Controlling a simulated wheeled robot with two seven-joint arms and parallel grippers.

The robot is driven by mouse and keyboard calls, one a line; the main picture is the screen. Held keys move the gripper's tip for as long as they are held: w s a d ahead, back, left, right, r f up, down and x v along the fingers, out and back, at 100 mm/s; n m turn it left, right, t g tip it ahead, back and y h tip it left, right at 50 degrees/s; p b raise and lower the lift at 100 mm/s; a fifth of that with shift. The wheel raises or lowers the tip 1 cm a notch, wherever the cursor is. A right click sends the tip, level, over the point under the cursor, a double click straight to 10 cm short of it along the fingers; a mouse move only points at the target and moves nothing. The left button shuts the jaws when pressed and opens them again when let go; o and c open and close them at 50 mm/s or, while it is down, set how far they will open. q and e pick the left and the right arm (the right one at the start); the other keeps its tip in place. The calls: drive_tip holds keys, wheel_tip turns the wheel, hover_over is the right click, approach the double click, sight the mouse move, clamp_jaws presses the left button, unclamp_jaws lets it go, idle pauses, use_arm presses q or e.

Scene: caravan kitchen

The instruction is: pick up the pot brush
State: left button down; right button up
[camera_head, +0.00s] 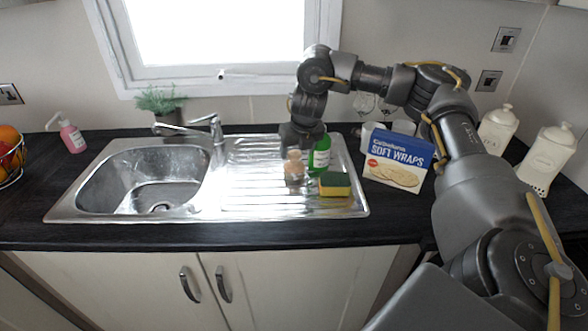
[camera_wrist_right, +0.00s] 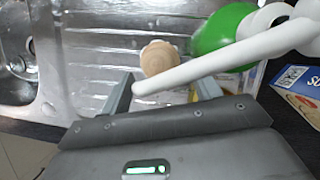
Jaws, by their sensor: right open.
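The pot brush (camera_head: 294,170) is a small, pale wooden brush standing on the ribbed steel drainer. In the right wrist view its round, knob-like top (camera_wrist_right: 158,57) lies just beyond my fingertips, roughly between their lines. My right gripper (camera_head: 301,140) points down above and just behind the brush in the head view. In the wrist view the right gripper (camera_wrist_right: 166,88) is open, with nothing clearly held. A white spout-like part (camera_wrist_right: 215,66) crosses between and over the fingers. The brush's lower part is hidden in the wrist view. My left gripper is not in view.
A green bottle (camera_head: 320,154) stands close beside the brush on the right. A yellow-green sponge (camera_head: 335,184) lies in front of it. A soft wraps box (camera_head: 397,160) stands farther right. The sink basin (camera_head: 143,180) is at left; the drainer between is clear.

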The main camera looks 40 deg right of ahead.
sight(295, 160)
drive_tip(key=shift+a+f, duration=0.1)
drive_tip(key=shift+f, duration=0.25)
drive_tip(key=x, duration=0.4)
drive_tip(key=shift+w+f, duration=0.2)
drive_tip(key=shift+f, duration=0.15)
drive_tip(key=c, duration=0.7)
